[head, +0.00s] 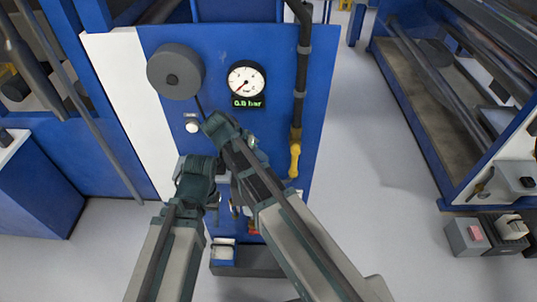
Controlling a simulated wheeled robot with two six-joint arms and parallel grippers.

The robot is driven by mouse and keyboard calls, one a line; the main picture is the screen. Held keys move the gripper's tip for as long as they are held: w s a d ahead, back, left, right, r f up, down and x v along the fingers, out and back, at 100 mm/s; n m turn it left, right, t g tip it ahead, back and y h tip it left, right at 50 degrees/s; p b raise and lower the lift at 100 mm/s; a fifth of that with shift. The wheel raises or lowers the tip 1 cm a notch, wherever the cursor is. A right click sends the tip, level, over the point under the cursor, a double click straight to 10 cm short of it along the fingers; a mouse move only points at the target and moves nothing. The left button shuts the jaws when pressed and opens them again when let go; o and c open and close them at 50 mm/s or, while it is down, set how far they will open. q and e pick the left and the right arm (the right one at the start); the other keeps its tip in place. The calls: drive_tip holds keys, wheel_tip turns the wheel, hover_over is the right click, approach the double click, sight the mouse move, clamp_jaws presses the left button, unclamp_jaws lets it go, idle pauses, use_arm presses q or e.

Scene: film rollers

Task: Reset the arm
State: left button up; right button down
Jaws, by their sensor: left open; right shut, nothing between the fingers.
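My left arm comes in from the lower left and bends at its elbow in front of the blue panel (285,110). My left gripper (214,209) hangs below that bend, small, partly hidden and open. My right arm crosses from the lower right up to a bend just right of a white button (192,127). My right gripper (236,208) is low between the two arms, partly covered by my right arm, shut and empty. The two grippers are close side by side.
The panel carries a grey round disc (175,72), a pressure gauge (245,82) with a green display, and a black pipe with a yellow handle (294,160). A small box (223,252) is low at the panel's foot.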

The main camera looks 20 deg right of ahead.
drive_tip(key=p+v, duration=0.1)
drive_tip(key=v, duration=0.1)
drive_tip(key=p+v, duration=0.1)
drive_tip(key=v, duration=0.1)
drive_tip(key=shift+a+f, duration=0.2)
drive_tip(key=s+d+f+n+y, duration=0.4)
drive_tip(key=s+d+n+y, duration=0.25)
drive_tip(key=s, duration=0.45)
drive_tip(key=s+a+f+n+b, duration=0.2)
drive_tip(key=a, duration=0.4)
drive_tip(key=s+a+f+n+g+h+b, duration=0.1)
drive_tip(key=s+a+f+b, duration=0.1)
drive_tip(key=a, duration=0.3)
drive_tip(key=shift+s+a+f+n+g+b, duration=0.35)
drive_tip(key=shift+s+a+b, duration=0.1)
drive_tip(key=shift+s, duration=0.15)
drive_tip(key=shift+d, duration=0.15)
